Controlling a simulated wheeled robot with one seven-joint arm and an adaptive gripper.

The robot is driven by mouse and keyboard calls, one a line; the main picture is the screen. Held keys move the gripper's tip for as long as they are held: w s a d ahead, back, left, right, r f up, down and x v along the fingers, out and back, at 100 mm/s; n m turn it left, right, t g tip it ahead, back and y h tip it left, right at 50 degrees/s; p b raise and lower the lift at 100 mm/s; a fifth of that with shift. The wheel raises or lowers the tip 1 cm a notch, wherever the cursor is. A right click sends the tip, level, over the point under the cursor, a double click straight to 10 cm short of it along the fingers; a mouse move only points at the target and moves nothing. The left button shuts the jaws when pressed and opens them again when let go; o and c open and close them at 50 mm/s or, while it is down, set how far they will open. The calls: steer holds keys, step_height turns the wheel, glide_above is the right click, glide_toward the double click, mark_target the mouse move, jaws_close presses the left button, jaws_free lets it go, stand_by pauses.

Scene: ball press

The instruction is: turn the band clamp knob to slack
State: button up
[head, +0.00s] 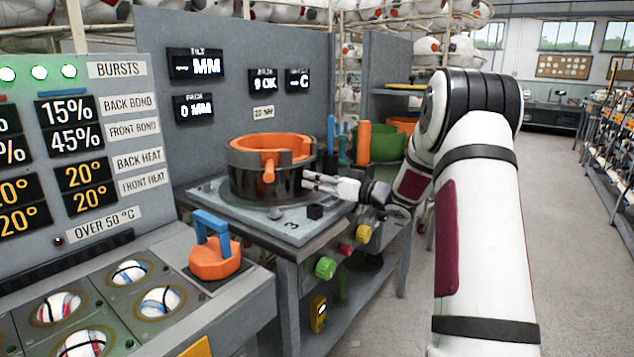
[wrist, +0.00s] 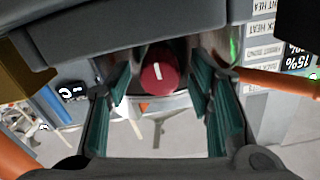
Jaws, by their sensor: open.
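A dark red knob (wrist: 160,77) with a white line across its face shows in the wrist view. It lies between the two green-padded fingers of my gripper (wrist: 161,88), with visible gaps on both sides. In the head view my gripper (head: 309,181) is open and points left at the side of a dark round band (head: 240,182) around an orange ring (head: 270,148). I cannot make out the knob between the fingers in the head view. The white line is close to upright in the wrist picture.
The band stands on a grey plate (head: 290,228). Green (head: 325,268), red (head: 346,249) and yellow (head: 363,233) knobs stick out at the front below. An orange base with a blue handle (head: 210,222) stands to the left. A green bin (head: 385,143) is behind my gripper.

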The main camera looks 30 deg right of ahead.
steer(key=shift+w+a, duration=0.1)
steer(key=shift+w, duration=0.15)
jaws_close()
